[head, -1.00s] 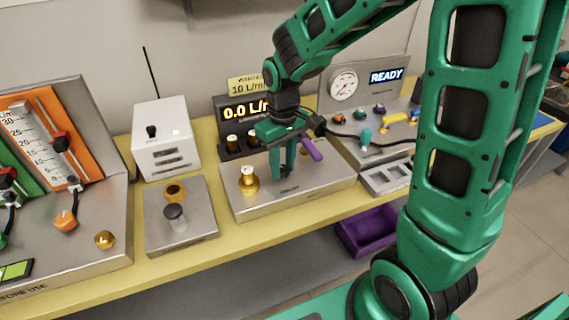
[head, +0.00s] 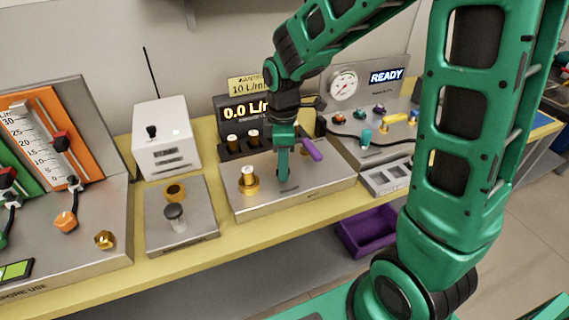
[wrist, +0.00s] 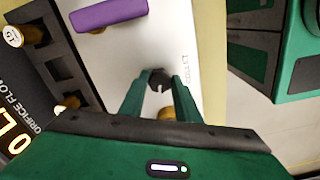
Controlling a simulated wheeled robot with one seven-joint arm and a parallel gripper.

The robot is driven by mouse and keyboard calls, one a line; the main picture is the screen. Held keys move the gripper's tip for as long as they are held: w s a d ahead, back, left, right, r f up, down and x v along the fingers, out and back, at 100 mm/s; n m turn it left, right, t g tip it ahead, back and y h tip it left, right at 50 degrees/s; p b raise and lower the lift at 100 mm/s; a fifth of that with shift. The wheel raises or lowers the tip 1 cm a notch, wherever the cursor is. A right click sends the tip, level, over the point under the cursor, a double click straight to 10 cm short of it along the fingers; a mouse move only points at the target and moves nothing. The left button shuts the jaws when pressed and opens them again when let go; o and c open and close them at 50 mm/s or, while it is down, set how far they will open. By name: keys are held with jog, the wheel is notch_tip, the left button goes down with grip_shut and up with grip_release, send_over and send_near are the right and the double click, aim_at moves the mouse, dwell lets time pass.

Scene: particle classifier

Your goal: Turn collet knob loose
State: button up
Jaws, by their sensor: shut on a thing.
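My gripper (head: 283,178) points down over the grey metal block (head: 325,190) in the middle of the bench. In the wrist view its green fingers (wrist: 160,82) are shut on a small dark knob (wrist: 158,76), which I take to be the collet knob. The knob sits on the pale top face of the block, near an engraved label. In the head view the fingers are seen nearly edge-on and hide the knob. I cannot tell from the picture how loose it is.
A purple handle (head: 312,150) stands close to the gripper, and a brass fitting (head: 248,180) rises at the block's left. Behind is the flow display (head: 240,110) with weights. A grey tray (head: 385,180) lies to the right, a purple bin (head: 365,232) below.

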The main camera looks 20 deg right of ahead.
jog(key=shift+d+n, duration=0.2)
jog(key=shift+n, duration=0.5)
jog(key=shift+w, duration=0.1)
jog(key=o, duration=1)
jog(key=shift+o, duration=0.2)
notch_tip(320, 180, up, 11)
jog(key=shift+f, duration=0.15)
